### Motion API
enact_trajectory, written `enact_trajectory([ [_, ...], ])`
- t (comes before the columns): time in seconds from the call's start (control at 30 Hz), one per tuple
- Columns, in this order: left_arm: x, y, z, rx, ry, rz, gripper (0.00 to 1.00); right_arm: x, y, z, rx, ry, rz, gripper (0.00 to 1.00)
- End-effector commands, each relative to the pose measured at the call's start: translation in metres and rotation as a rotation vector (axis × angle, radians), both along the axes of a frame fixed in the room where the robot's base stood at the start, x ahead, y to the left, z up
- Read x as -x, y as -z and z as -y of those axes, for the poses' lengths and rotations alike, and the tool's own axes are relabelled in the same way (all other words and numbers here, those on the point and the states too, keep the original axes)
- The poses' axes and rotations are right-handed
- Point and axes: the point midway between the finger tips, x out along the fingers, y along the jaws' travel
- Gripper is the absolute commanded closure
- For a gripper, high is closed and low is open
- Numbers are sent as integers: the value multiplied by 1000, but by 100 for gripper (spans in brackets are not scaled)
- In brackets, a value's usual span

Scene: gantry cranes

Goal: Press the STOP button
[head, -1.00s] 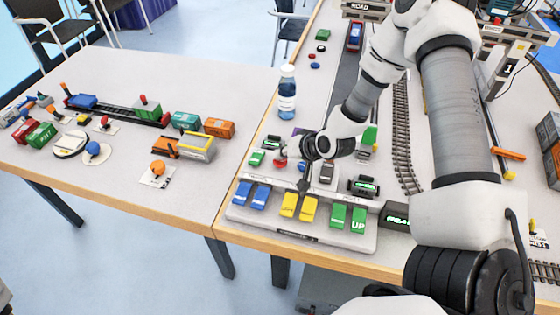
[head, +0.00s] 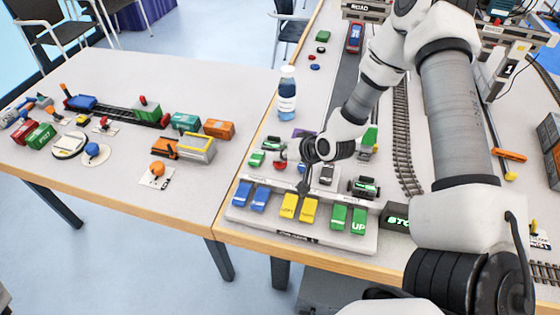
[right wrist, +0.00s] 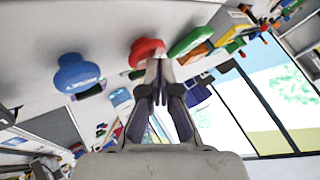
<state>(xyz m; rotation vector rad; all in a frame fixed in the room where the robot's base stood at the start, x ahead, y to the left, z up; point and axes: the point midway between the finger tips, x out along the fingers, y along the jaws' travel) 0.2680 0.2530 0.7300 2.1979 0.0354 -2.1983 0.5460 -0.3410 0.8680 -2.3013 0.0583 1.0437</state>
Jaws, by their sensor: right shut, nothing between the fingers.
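Contact cannot be told.
Blue rockers (head: 251,195) and green rockers (head: 348,219) flank the yellow ones. A blue bottle (head: 287,92) stands behind the panel. Train tracks (head: 405,140) run to the right. A second table (head: 120,185) with toy vehicles stands at the left.

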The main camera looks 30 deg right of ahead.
Motion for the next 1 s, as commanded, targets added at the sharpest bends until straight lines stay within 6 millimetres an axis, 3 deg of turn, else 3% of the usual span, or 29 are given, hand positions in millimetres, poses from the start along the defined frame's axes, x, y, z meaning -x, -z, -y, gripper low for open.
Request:
enact_trajectory([
  [0.5,0,-15,0,0,0,0,60,1,-16,0,0,-1,-1,100],
  [0.83,0,-15,0,0,0,0,60,0,-17,0,0,-1,-1,100],
  [1.0,0,-28,0,0,0,0,60,0,-32,0,0,0,0,100],
])
